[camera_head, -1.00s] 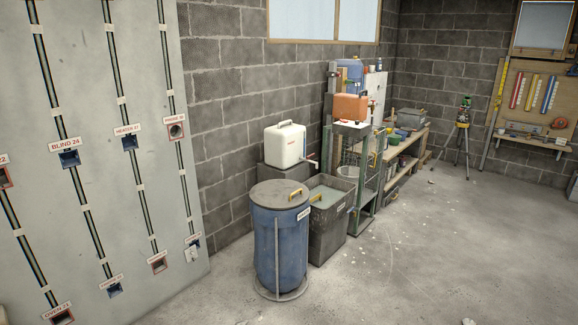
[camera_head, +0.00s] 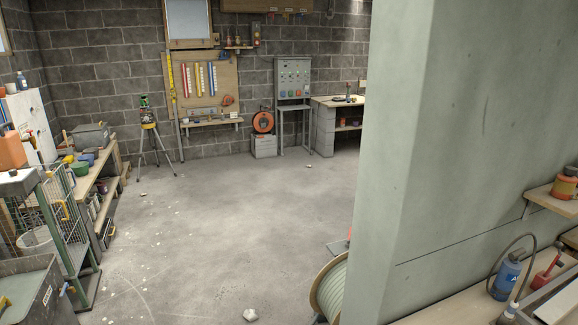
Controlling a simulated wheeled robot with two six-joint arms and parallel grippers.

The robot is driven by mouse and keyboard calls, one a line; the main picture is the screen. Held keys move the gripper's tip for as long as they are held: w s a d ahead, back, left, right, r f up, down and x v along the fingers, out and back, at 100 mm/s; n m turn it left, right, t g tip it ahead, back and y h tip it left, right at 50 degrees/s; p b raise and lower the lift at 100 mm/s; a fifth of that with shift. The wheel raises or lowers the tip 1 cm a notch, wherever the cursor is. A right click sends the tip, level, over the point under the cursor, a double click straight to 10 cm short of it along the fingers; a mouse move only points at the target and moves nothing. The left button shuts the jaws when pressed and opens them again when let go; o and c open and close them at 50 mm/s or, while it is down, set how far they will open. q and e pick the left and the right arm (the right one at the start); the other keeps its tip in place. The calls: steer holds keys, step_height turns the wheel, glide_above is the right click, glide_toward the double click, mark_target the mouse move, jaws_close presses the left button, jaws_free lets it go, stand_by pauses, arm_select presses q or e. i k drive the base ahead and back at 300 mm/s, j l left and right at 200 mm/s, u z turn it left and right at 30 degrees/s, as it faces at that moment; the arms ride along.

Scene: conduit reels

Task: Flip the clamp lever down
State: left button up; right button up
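I cannot make out a clamp lever in this view. A pale conduit reel (camera_head: 329,287) stands low at the centre right, partly hidden behind the edge of a grey-green wall. A small red part (camera_head: 338,246) shows just above it, too cut off to identify. Neither of my grippers is in view.
The grey-green wall (camera_head: 480,120) blocks the right side, with a bench holding a blue canister (camera_head: 506,276) in front. Shelving (camera_head: 97,190) and a grey bin (camera_head: 30,292) line the left. A tripod (camera_head: 154,140) stands at the back. The middle floor is open, with small debris (camera_head: 250,315).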

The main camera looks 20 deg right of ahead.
mark_target(558, 244)
steer(key=i+z, duration=0.2)
steer(key=z, duration=0.25)
steer(key=i+z, duration=0.2)
steer(key=z, duration=0.25)
steer(key=i+j+z, duration=0.15)
steer(key=z, duration=0.25)
steer(key=i+j+z, duration=0.2)
steer(key=z, duration=0.25)
steer(key=i+j+z, duration=0.15)
steer(key=z, duration=0.3)
steer(key=i+j+z, duration=0.2)
steer(key=z, duration=0.2)
steer(key=i+j+z, duration=0.15)
steer(key=j+z, duration=0.2)
